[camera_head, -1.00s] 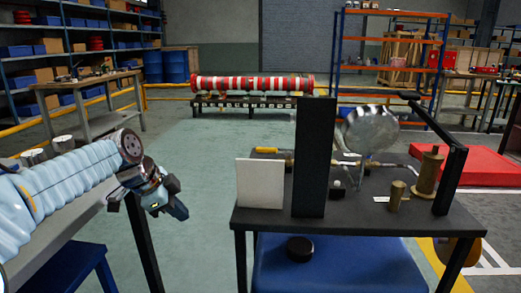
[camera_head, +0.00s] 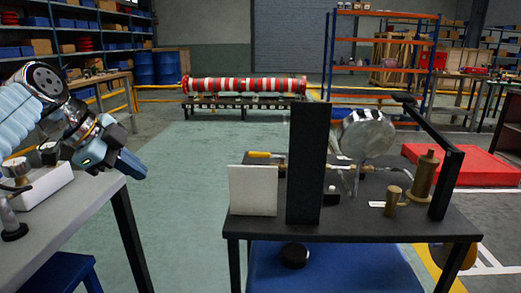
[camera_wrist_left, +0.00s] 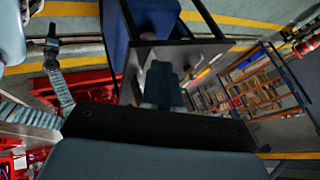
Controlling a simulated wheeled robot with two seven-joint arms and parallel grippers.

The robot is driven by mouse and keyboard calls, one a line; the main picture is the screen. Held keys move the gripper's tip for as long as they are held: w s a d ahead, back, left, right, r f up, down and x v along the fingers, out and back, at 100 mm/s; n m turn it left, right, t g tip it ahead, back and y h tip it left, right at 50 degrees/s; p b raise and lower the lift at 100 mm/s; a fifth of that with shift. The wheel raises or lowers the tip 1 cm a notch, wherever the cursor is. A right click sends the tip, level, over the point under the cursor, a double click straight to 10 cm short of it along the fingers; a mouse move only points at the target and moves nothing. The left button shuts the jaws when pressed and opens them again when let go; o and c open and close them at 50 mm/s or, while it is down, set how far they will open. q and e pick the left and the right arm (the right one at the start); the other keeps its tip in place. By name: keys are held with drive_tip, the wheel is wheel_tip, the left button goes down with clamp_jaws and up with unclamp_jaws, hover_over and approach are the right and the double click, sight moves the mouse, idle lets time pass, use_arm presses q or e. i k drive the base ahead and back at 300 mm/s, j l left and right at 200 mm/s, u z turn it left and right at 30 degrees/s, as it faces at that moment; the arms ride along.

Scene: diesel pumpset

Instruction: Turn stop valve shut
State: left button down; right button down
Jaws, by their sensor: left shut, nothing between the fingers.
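A black-topped bench (camera_head: 350,222) stands at centre right. On it a thin pipe line runs behind a black upright panel (camera_head: 307,165). A yellow handle (camera_head: 259,154) lies at the left end of this line, which looks like the stop valve's lever; its body is partly hidden by the white plate and the panel. My left gripper (camera_head: 132,165) hangs in the air left of the bench, well apart from the handle, shut and empty. In the left wrist view its blue fingers (camera_wrist_left: 160,85) point at the bench top, with a yellow handle (camera_wrist_left: 203,73) beyond. My right gripper is out of view.
A white plate (camera_head: 253,190) stands at the bench's front left, beside the black panel. A round metal disc (camera_head: 367,133), brass cylinders (camera_head: 424,175) and a black frame (camera_head: 449,180) are to the right. A grey table (camera_head: 75,205) is at left. Open floor (camera_head: 180,220) lies between.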

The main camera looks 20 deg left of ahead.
sight(252, 154)
drive_tip(key=i+l, duration=0.25)
drive_tip(key=i, duration=0.15)
drive_tip(key=i+l, duration=0.25)
drive_tip(key=i, duration=0.15)
